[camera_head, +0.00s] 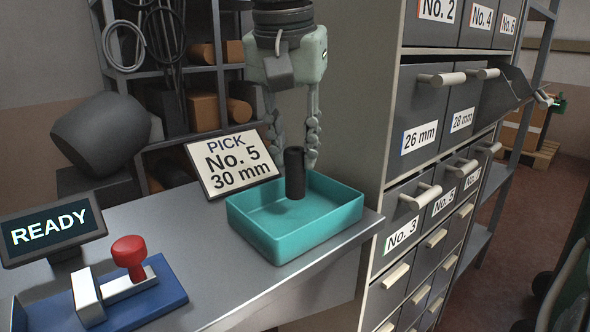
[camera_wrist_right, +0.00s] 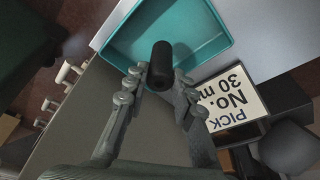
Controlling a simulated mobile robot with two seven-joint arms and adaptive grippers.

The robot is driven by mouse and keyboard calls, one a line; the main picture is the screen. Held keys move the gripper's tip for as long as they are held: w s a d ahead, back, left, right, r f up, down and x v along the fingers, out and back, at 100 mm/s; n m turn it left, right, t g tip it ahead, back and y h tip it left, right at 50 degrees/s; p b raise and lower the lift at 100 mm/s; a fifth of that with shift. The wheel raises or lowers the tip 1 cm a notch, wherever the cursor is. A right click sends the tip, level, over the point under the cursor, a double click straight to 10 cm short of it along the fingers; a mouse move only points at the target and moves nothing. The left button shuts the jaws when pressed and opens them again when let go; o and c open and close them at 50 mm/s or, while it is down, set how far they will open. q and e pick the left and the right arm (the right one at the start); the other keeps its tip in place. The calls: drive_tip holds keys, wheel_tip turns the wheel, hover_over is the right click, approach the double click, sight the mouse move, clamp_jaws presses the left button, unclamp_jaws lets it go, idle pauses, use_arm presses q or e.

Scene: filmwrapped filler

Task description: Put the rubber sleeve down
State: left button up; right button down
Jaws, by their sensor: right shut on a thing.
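The rubber sleeve (camera_head: 295,174) is a short black cylinder, upright inside the teal tray (camera_head: 318,228) on the grey bench. In the right wrist view the sleeve (camera_wrist_right: 160,64) lies between the fingertips, over the teal tray (camera_wrist_right: 222,62). My right gripper (camera_head: 296,150) comes down from above and is shut on the upper part of the sleeve. Its fingers also show in the right wrist view (camera_wrist_right: 160,82). The sleeve's lower end is close to the tray floor; I cannot tell whether it touches. My left gripper is not in view.
A sign (camera_head: 232,162) reading "PICK No. 5 30 mm" stands behind the tray. A READY screen (camera_head: 50,231) and a red-knobbed device (camera_head: 130,258) stand at the left. A drawer cabinet (camera_head: 402,190) rises close to the tray's right, with one upper drawer (camera_head: 508,92) pulled out.

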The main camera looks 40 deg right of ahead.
sight(295, 198)
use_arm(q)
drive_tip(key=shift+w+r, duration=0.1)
use_arm(e)
drive_tip(key=shift+f, duration=1.9)
drive_tip(key=shift+f, duration=0.15)
drive_tip(key=c, duration=1.3)
unclamp_jaws()
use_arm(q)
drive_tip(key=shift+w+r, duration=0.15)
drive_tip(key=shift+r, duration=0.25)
